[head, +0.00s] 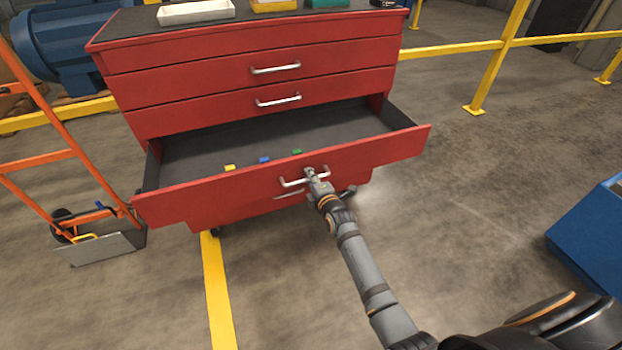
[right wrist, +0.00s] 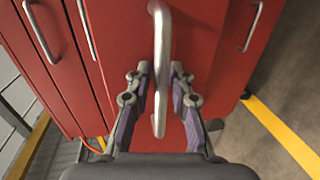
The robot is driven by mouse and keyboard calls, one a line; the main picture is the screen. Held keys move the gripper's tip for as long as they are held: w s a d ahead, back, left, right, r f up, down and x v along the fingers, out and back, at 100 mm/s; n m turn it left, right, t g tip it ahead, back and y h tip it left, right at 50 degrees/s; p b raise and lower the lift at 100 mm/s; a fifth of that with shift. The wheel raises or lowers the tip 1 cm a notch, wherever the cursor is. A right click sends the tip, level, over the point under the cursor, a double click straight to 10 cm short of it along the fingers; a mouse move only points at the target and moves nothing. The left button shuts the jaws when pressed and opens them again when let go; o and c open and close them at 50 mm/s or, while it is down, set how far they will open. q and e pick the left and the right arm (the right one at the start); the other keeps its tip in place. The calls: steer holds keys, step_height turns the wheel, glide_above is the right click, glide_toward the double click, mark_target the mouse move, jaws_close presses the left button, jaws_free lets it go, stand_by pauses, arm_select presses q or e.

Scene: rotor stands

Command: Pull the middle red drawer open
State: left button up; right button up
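The red cabinet (head: 250,50) stands at the centre of the head view. One red drawer (head: 220,195) stands far out, below two closed drawers with handles; its dark inside is visible. Its silver handle (head: 291,183) is on the front, and also shows upright in the right wrist view (right wrist: 162,40). My right gripper (head: 312,177) is at this handle. My left gripper is not in view.
Small yellow (head: 230,167), blue (head: 264,160) and green (head: 297,152) blocks lie in the open drawer. An orange hand truck (head: 50,155) stands left and a blue box (head: 590,235) right. Yellow railing (head: 490,65) runs behind. Floor in front is mostly clear.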

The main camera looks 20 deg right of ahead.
steer(key=shift+s, duration=0.25)
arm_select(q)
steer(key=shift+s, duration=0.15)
arm_select(e)
steer(key=v, duration=1.1)
steer(key=shift+s, duration=0.2)
